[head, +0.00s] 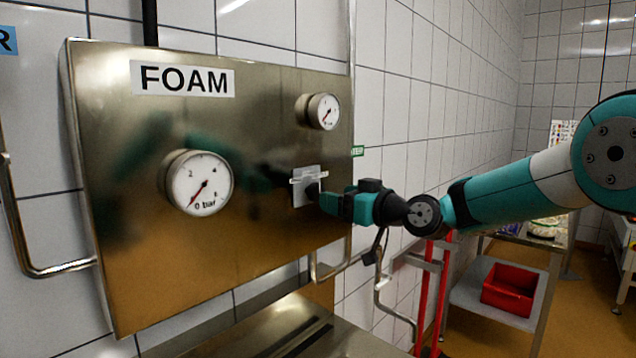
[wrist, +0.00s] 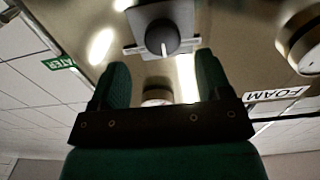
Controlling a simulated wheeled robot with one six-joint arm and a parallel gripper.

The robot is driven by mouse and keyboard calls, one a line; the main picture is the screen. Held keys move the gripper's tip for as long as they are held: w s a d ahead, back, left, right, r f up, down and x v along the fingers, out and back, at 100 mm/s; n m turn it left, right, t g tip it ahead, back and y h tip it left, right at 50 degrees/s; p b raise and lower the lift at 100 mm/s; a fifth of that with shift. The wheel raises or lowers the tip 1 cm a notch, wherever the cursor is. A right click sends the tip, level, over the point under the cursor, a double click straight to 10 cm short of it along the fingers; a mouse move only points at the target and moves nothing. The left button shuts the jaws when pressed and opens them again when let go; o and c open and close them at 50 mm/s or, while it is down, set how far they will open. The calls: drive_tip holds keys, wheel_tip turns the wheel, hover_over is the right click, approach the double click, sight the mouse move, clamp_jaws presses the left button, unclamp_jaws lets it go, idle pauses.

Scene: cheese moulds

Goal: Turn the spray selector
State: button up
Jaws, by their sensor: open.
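The spray selector is a dark round knob (wrist: 163,38) with a pale pointer line, on a small square metal plate (head: 299,196) on the front of the steel FOAM panel (head: 262,112). In the head view my gripper hides most of the knob. My gripper (head: 322,197) is close to the plate from the right. In the wrist view my gripper (wrist: 162,68) is open, with nothing between its green fingers. The knob shows beyond the fingertips, roughly centred between them. I cannot tell whether a finger touches the plate.
Two gauges, a large one (head: 201,182) and a small one (head: 323,111), stick out of the panel. Bent metal pipes (head: 45,268) run beside and below it. A steel surface (head: 290,335) lies underneath. A red bin (head: 508,289) sits on a shelf at the right.

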sight(317, 201)
drive_tip(key=p+x, duration=0.2)
drive_tip(key=x, duration=0.4)
drive_tip(key=shift+w+a+p, duration=0.2)
drive_tip(key=shift+a+p, duration=0.1)
drive_tip(key=shift+a, duration=0.05)
drive_tip(key=c, duration=0.9)
